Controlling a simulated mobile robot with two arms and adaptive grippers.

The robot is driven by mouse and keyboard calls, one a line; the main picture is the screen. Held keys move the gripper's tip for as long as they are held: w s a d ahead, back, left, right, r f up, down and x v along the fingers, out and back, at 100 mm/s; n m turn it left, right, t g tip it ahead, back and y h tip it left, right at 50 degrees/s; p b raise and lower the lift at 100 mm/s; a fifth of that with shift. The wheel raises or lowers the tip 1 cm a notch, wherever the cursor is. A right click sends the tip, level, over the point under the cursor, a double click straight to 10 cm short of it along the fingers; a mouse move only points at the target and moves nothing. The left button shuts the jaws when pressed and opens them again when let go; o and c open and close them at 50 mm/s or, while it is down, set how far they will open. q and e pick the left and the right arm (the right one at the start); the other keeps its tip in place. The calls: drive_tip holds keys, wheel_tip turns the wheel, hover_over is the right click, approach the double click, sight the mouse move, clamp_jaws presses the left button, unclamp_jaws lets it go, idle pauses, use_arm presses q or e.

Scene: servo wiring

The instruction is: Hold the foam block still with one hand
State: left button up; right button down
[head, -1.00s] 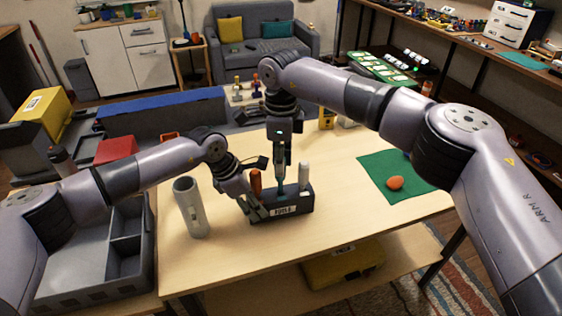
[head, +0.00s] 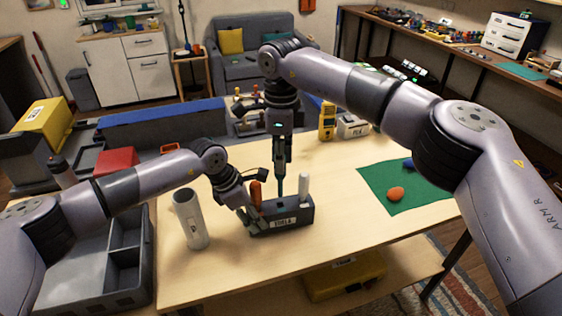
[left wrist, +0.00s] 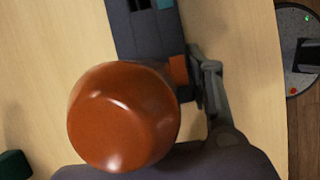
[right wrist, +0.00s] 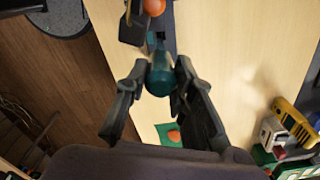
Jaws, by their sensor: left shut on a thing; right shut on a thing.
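The dark grey foam block (head: 290,222) stands on the table with a white label on its front. An orange-handled tool (head: 256,192) and a white-topped piece (head: 303,186) stand upright in it. My left gripper (head: 250,218) is shut on the block's left end. In the left wrist view the orange handle (left wrist: 125,117) hides one finger, and part of the block (left wrist: 142,35) shows beyond. My right gripper (head: 281,152) is shut on an upright teal tool (head: 281,172) above the block. Its teal handle (right wrist: 160,75) sits between the fingers; I cannot tell whether its tip touches the block.
A grey-white tube (head: 190,219) stands left of the block. A green mat (head: 420,200) with an orange egg-shaped thing (head: 395,193) lies right. A grey divided tray (head: 80,265) is at the left. A yellow item (head: 327,120) stands at the back. The front tabletop is clear.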

use_arm(q)
drive_tip(key=o, duration=1.3)
